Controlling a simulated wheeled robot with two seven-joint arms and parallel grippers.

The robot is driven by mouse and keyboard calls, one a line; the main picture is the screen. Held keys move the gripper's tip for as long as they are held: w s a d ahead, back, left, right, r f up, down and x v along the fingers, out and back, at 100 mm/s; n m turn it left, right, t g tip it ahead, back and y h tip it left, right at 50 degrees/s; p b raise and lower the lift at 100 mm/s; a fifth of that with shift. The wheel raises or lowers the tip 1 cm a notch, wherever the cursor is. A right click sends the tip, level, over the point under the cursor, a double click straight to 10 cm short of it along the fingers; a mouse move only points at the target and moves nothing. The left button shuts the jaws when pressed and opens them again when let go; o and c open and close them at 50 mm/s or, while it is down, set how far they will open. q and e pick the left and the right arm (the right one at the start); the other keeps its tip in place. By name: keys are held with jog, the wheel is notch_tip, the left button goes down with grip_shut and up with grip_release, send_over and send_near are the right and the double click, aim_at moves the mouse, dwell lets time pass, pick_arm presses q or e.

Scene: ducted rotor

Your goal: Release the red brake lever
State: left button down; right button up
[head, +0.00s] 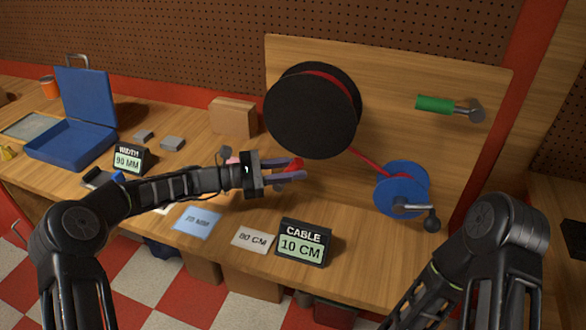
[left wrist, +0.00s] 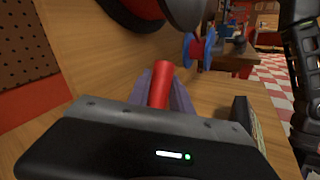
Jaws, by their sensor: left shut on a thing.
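The red brake lever (head: 294,164) shows as a small red end at my left gripper's fingers, low in front of the wooden panel, below the black drum. In the left wrist view its red cylindrical grip (left wrist: 162,84) stands between the two purple-grey fingers. My left gripper (head: 302,171) is shut on this red grip. The fingers hide part of the lever and its mount. My right arm shows at the lower right, but its gripper is out of view.
The black drum (head: 308,112) has a red cable running to a blue reel (head: 402,186) with a crank. A green handle (head: 434,104) is on the panel (head: 400,80). A CABLE 10 CM display (head: 303,243) stands near the front. A blue case (head: 70,142) lies open at left.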

pick_arm(q)
jog(key=shift+d, duration=0.1)
jog(key=shift+s+d+f+m+y, duration=0.25)
jog(key=shift+d+m+y, duration=0.35)
jog(key=shift+y, duration=0.4)
jog(key=shift+s+d+f+m+y+p, duration=0.1)
jog(key=shift+d+f+m+y+p, duration=0.2)
jog(key=shift+f+y, duration=0.3)
jog(key=shift+s+d+f+m+y+p, duration=0.1)
jog(key=shift+d+f+m+y+p, duration=0.2)
jog(key=shift+y, duration=0.5)
jog(key=shift+d+f+m+y+p, duration=0.25)
jog(key=shift+f+y, duration=0.3)
jog(key=shift+y, duration=0.15)
jog(key=c, duration=1.5)
grip_release()
jog(key=shift+o, duration=0.2)
